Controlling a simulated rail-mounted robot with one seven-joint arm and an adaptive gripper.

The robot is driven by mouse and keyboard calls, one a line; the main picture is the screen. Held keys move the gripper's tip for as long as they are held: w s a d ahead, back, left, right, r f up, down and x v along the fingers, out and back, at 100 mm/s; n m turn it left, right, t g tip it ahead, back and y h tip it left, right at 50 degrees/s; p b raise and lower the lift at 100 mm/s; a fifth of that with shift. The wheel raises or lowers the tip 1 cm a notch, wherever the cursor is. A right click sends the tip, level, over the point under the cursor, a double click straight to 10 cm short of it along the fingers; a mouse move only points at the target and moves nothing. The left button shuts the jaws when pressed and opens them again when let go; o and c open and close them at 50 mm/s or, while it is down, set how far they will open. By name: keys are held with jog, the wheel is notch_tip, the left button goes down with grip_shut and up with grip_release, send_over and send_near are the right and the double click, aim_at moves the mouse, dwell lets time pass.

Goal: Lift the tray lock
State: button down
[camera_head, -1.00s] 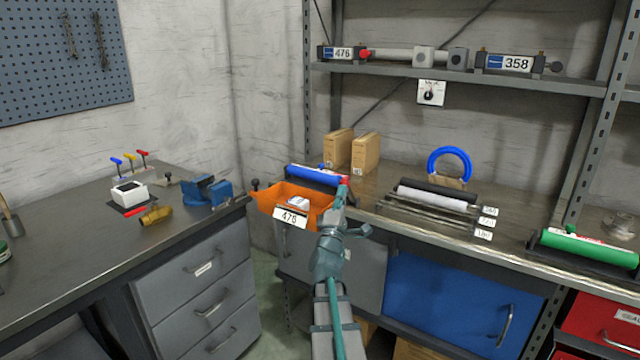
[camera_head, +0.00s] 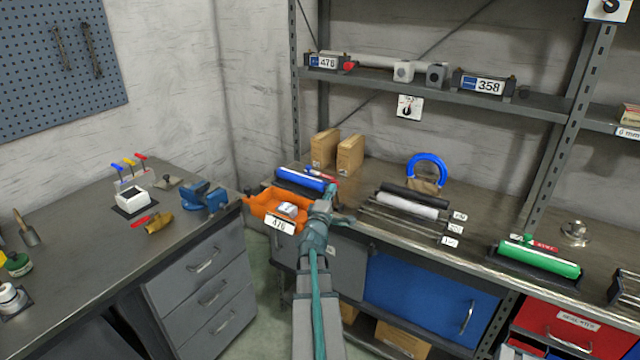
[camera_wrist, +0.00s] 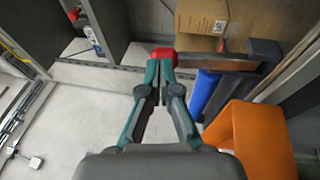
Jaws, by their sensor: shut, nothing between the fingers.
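The orange tray (camera_head: 262,205) with the 476 label (camera_head: 279,225) sits at the front edge of the right bench; its orange side also shows in the wrist view (camera_wrist: 250,140). A blue cylinder (camera_head: 300,179) lies behind it. My gripper (camera_head: 328,192) is at the tray's right side, with its fingers closed together and empty. In the wrist view, a red block-like end (camera_wrist: 163,54) of a dark bar lies just beyond my fingertips (camera_wrist: 161,80); I cannot tell whether they touch it. Which part is the lock is not clear.
Cardboard boxes (camera_head: 349,155) stand behind the tray. A rack with a white roll (camera_head: 407,205) and a green roll (camera_head: 540,260) lie to the right. A blue vise (camera_head: 204,196) is on the left bench. A shelf (camera_head: 440,90) runs above.

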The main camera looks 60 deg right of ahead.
aim_at(336, 183)
jog(key=shift+d+r+p, duration=0.3)
jog(key=shift+d+p, duration=0.45)
jog(key=shift+p, duration=0.35)
jog(key=shift+d+r+p, duration=0.3)
jog(key=shift+d+p, duration=0.4)
jog(key=shift+p, duration=0.35)
jog(key=shift+d, duration=0.1)
jog(key=shift+r, duration=0.1)
jog(key=s+a+r, duration=0.1)
jog(key=a, duration=0.5)
jog(key=s+a, duration=0.2)
jog(key=a, duration=0.5)
jog(key=shift+s+a+r, duration=0.3)
jog(key=shift+r, duration=0.05)
